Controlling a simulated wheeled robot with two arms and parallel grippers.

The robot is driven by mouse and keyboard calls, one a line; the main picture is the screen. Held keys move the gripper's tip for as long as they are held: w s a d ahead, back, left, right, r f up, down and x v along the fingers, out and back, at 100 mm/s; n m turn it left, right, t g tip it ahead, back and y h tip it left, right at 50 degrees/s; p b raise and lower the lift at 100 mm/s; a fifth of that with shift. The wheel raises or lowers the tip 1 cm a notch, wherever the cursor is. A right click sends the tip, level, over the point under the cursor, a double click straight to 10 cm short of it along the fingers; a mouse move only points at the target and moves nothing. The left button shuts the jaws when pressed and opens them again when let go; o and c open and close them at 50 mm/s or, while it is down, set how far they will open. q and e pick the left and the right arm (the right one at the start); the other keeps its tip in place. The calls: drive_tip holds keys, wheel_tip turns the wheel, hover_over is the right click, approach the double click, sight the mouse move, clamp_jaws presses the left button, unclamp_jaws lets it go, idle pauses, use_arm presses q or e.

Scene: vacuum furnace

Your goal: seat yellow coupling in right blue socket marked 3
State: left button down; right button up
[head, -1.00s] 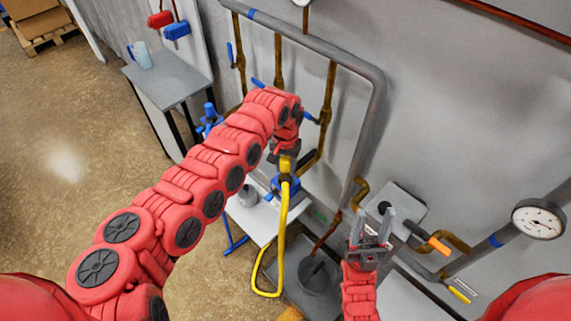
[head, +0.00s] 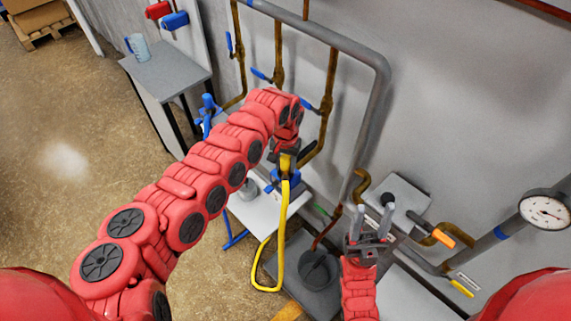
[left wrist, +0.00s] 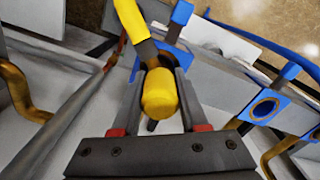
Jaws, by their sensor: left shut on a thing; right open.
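The yellow coupling (head: 286,162) is at the end of a yellow hose (head: 284,212) that hangs in a loop below it. My left gripper (head: 284,150) is shut on the coupling, which also shows between the fingers in the left wrist view (left wrist: 160,94). A blue socket (head: 290,180) is right at the coupling, and its blue frame shows behind the coupling in the left wrist view (left wrist: 179,17). I cannot tell whether the coupling is inside it. Another blue socket (left wrist: 264,108) with a round opening is at the right there. No number is readable. My right gripper (head: 373,222) is open and empty.
Brown pipes with blue valve handles (head: 260,74) and a grey pipe frame (head: 382,80) stand along the wall. A grey table with a mug (head: 138,46) is at upper left. A gauge (head: 545,209) and an orange-handled lever (head: 443,239) are at right. The left floor is clear.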

use_arm(q)
drive_tip(key=shift+f, duration=0.25)
idle(0.5)
drive_tip(key=shift+c, duration=1.8)
unclamp_jaws()
drive_tip(key=shift+r+b, duration=0.15)
drive_tip(key=shift+b, duration=0.15)
drive_tip(key=shift+r, duration=0.35)
wheel_tip(320, 180, up, 11)
drive_tip(key=b, duration=0.4)
drive_tip(key=shift+f, duration=0.15)
drive_tip(key=shift+r+b, duration=0.3)
drive_tip(key=shift+r, duration=2.55)
